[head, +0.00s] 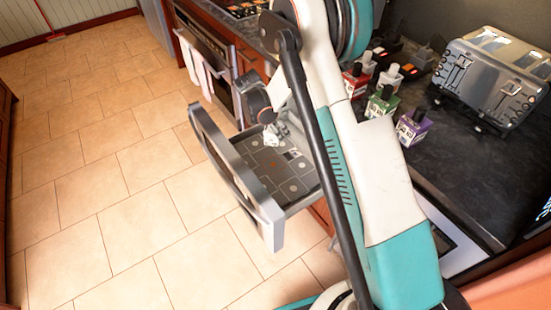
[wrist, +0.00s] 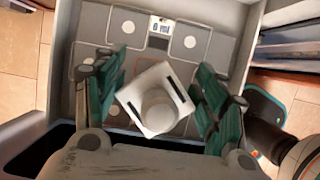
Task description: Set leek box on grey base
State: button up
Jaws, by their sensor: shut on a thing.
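My gripper (wrist: 158,92) is shut on a white box with a round white cap (wrist: 160,110), which I take to be the leek box; its label is not readable. The box sits between the teal fingers, turned at an angle, over the open drawer. In the head view the gripper (head: 268,122) is at the drawer's far side, mostly behind my arm, with a bit of the white box showing (head: 271,138). Below it, the drawer's grey floor (head: 283,172) has several grey pads with pale dots. I cannot tell which one is the grey base, nor whether the box touches the floor.
The drawer's light front wall (head: 232,165) stands out over the tiled floor. On the dark counter are several capped boxes, including a purple (head: 413,127), a green (head: 382,103) and a red one (head: 355,80).

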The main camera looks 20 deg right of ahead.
notch_tip(320, 180, down, 14)
jog(key=b, duration=0.4)
jog(key=shift+f+b, duration=0.2)
jog(key=shift+b, duration=0.15)
jog(key=o, duration=1.1)
jog(key=shift+o, duration=0.2)
